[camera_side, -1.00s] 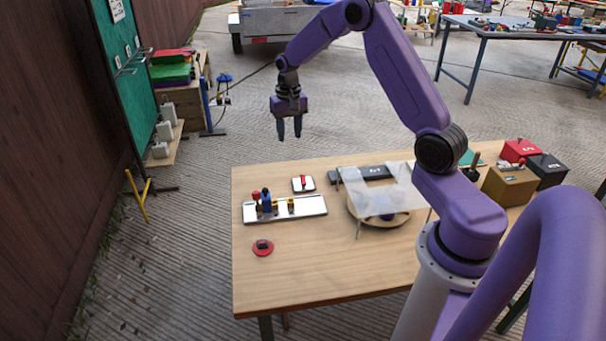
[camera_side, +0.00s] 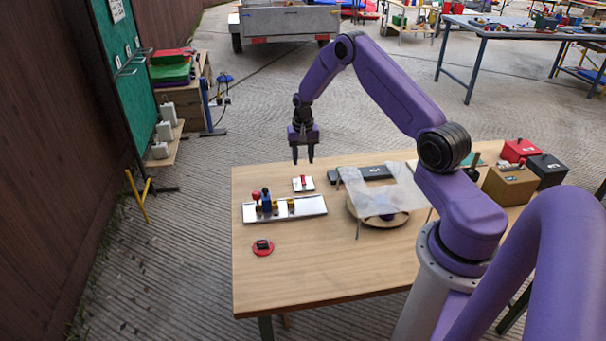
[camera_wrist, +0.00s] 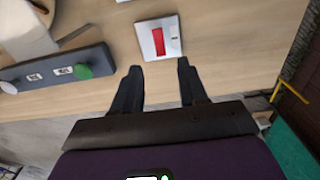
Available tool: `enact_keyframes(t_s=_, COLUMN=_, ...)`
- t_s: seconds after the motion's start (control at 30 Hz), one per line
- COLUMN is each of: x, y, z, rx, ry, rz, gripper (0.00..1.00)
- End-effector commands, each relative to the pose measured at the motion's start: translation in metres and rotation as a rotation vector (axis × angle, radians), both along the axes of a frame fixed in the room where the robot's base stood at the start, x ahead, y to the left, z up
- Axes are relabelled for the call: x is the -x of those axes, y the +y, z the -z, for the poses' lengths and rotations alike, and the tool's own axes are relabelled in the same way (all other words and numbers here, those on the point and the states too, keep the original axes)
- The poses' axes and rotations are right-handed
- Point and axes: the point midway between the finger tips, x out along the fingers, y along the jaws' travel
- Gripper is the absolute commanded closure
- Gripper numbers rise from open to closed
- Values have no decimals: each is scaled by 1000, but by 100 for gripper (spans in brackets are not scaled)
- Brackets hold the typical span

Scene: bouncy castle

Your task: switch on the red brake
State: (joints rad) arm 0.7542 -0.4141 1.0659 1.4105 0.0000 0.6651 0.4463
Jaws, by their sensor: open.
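The red brake looks to be the red rocker (camera_side: 303,181) on a small white plate (camera_side: 309,187), which lies on the table behind the silver tray. In the wrist view the red rocker (camera_wrist: 158,41) sits on the white plate (camera_wrist: 148,51), just beyond my fingertips. My gripper (camera_side: 303,162) points down above and slightly behind the plate in the side view, apart from it. In the wrist view my gripper (camera_wrist: 157,72) has its two fingers spread, with nothing between them. I cannot tell the rocker's on or off position.
A silver tray (camera_side: 315,206) with red, blue and yellow pieces stands in front of the plate. A dark bar with a green knob (camera_wrist: 84,71) lies beside it. A translucent cover (camera_side: 385,190) stands over a round wooden base. A red disc (camera_side: 262,251) lies at front left.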

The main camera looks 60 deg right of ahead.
Motion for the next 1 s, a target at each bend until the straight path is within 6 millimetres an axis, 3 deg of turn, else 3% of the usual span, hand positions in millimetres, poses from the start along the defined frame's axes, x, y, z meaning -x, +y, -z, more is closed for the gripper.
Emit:
enact_keyframes(t_s=0.2, x=1, y=0, z=39, rx=-1, ry=2, rz=-1, gripper=57)
enact_keyframes(t_s=0.4, x=0, y=0, z=62, rx=0, ry=0, rz=-1, gripper=57)
enact_keyframes(t_s=0.87, x=0, y=0, z=71, rx=0, ry=0, rz=-1, gripper=57)
enact_keyframes(t_s=1.0, x=0, y=0, z=71, rx=0, ry=0, rz=-1, gripper=100)
